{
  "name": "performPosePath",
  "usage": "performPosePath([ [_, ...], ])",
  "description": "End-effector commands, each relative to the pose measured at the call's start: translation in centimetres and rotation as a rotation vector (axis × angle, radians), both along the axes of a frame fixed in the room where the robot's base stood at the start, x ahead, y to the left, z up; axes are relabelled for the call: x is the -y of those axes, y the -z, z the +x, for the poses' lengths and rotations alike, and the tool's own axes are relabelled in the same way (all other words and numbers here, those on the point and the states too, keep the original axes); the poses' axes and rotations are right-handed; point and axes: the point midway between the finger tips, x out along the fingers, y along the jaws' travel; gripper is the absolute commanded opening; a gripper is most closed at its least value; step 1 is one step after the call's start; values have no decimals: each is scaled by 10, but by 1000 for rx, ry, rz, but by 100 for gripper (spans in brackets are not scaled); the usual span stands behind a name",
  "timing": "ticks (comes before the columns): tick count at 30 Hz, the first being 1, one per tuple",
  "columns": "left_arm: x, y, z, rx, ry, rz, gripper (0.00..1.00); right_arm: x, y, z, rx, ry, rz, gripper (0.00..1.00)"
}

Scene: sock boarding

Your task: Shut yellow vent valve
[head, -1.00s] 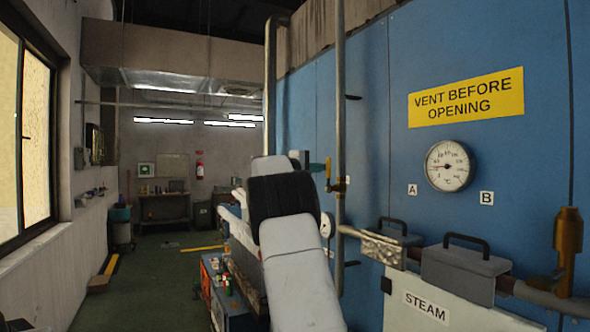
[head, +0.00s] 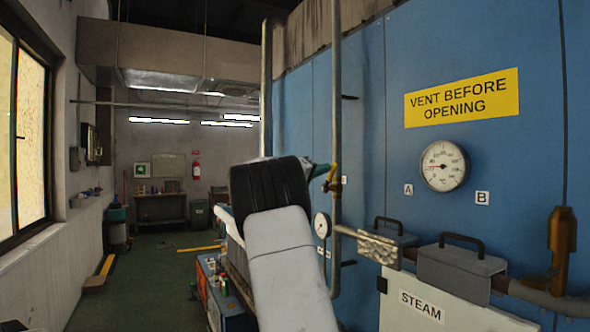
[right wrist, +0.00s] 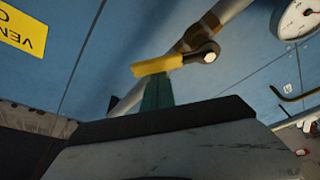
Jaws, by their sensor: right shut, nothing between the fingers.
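The yellow vent valve lever (head: 334,174) is on a grey vertical pipe in front of the blue panel. In the right wrist view the yellow lever (right wrist: 153,66) lies at a slant to the pipe, with its pivot nut at the right end on a brass body (right wrist: 195,38). My right gripper (head: 321,171) has reached the lever from the left. Its teal fingers (right wrist: 157,92) are shut and empty, with their tips at the lever's yellow sleeve, seemingly touching it. My black wrist hides part of the gripper in the head view. My left gripper is out of view.
A pressure gauge (head: 445,165) and a yellow sign (head: 462,98) are on the blue panel (head: 400,60). A small gauge (head: 322,225) is below the valve. Grey handled boxes (head: 460,268) and a brass fitting (head: 562,240) stick out at the lower right.

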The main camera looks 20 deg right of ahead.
Motion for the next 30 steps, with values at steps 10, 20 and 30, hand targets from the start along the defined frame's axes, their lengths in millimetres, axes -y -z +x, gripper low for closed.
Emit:
performPosePath([
  [10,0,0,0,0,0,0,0,1,14,-20,324,0,25,0],
  [20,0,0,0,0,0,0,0,3,31,-34,631,1,49,0],
  [30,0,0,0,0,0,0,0,3,46,-42,854,0,67,0],
])
